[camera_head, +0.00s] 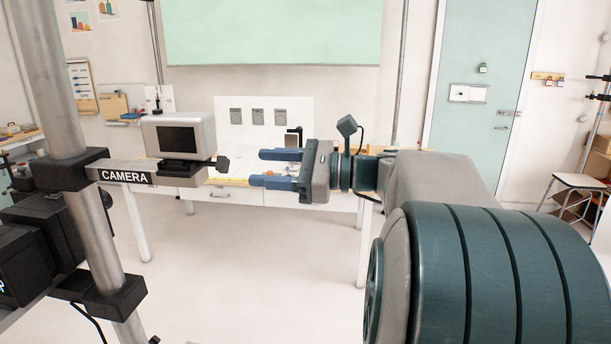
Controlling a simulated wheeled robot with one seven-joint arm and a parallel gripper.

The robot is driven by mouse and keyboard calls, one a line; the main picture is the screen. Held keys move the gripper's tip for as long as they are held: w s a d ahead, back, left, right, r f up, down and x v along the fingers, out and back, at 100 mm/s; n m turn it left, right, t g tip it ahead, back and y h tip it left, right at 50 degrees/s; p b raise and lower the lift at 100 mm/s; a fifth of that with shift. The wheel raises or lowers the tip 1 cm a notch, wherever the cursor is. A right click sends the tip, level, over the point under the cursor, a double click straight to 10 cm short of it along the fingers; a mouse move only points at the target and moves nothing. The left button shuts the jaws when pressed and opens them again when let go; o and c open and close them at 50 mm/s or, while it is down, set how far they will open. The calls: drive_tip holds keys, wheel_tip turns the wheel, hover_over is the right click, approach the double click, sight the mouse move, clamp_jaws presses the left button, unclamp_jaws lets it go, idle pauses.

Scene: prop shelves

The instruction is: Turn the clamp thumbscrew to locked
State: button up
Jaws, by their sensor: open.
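A clamp arm (131,176) with a CAMERA label extends right from a black collar on a metal pole (75,135). It carries a grey box-shaped camera (180,135) with a dark screen. A small dark knob (222,164), which looks like the thumbscrew, is at the arm's right end. My gripper (261,168) is open and empty, its two blue fingers pointing left at the knob. The knob lies just left of the fingertips, with a small gap between in the picture. Depth between them and the knob's turn position cannot be told.
A white table (285,200) with small items stands behind the clamp and gripper. A second black collar (97,291) is lower on the pole. A stool (580,182) stands at the far right. The floor in the middle is clear.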

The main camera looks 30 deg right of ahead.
drive_tip(key=b+v, duration=0.1)
drive_tip(key=v, duration=0.6)
drive_tip(key=shift+d, duration=0.2)
drive_tip(key=shift+s, duration=0.15)
drive_tip(key=s+a+f+n+g+h, duration=0.2)
drive_tip(key=a+f+n+g+h, duration=0.15)
drive_tip(key=a+f, duration=0.3)
drive_tip(key=s+a+f+n+g+h, duration=0.2)
drive_tip(key=s+a+f+n+g, duration=0.15)
drive_tip(key=a+f, duration=0.35)
drive_tip(key=s+f+n+h, duration=0.3)
drive_tip(key=f+n+h, duration=0.1)
drive_tip(key=f+n, duration=0.3)
drive_tip(key=s+d+f+n+h, duration=0.1)
drive_tip(key=s+f+n+h, duration=0.2)
drive_tip(key=f+n+h, duration=0.2)
drive_tip(key=shift+s+f+n, duration=0.35)
drive_tip(key=shift+f+n, duration=0.6)
drive_tip(key=shift+n, duration=0.25)
